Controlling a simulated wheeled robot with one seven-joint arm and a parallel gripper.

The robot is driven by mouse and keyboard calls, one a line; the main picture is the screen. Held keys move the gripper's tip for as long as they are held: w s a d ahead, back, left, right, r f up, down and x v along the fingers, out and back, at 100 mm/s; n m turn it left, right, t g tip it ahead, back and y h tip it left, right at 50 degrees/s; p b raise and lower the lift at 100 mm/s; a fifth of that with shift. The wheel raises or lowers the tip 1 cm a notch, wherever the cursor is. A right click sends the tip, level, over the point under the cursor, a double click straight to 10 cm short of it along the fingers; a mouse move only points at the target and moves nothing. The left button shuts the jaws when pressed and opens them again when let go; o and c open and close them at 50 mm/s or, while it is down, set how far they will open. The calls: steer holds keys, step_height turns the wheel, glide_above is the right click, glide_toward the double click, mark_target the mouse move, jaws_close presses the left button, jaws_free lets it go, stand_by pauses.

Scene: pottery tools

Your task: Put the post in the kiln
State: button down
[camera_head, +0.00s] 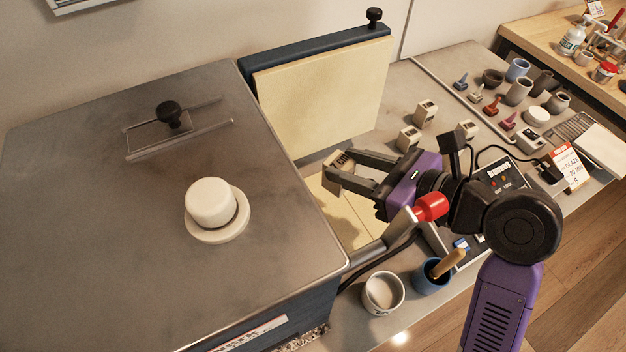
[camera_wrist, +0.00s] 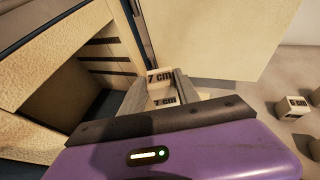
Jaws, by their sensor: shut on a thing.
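The post is a small cream block marked "7 cm" (camera_head: 341,163), held in the jaws of my gripper (camera_head: 346,174). The post (camera_wrist: 160,92) also shows between the fingers in the wrist view. The kiln (camera_head: 80,140) is the large grey-topped box at left in the head view. Its cream-lined door (camera_head: 322,100) stands open behind my gripper. In the wrist view the kiln's dark opening (camera_wrist: 75,95), with slotted cream walls, lies left of the post. The post appears outside the opening, in front of it. Most of the kiln's inside is hidden in the head view.
Several other cream blocks (camera_head: 425,113) stand on the grey bench right of the door. A white round-topped plug (camera_head: 212,205) sits on the kiln top. A white cup (camera_head: 383,292) and a blue cup (camera_head: 430,277) stand near the kiln's front. Small pots stand farther right.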

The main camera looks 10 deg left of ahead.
steer(key=a, duration=0.6)
steer(key=f, duration=0.6)
steer(key=shift+w, duration=0.25)
steer(key=shift+a+f, duration=0.1)
steer(key=shift+f, duration=0.4)
steer(key=shift+f, duration=0.1)
steer(key=c, duration=0.9)
jaws_free()
steer(key=v, duration=1.2)
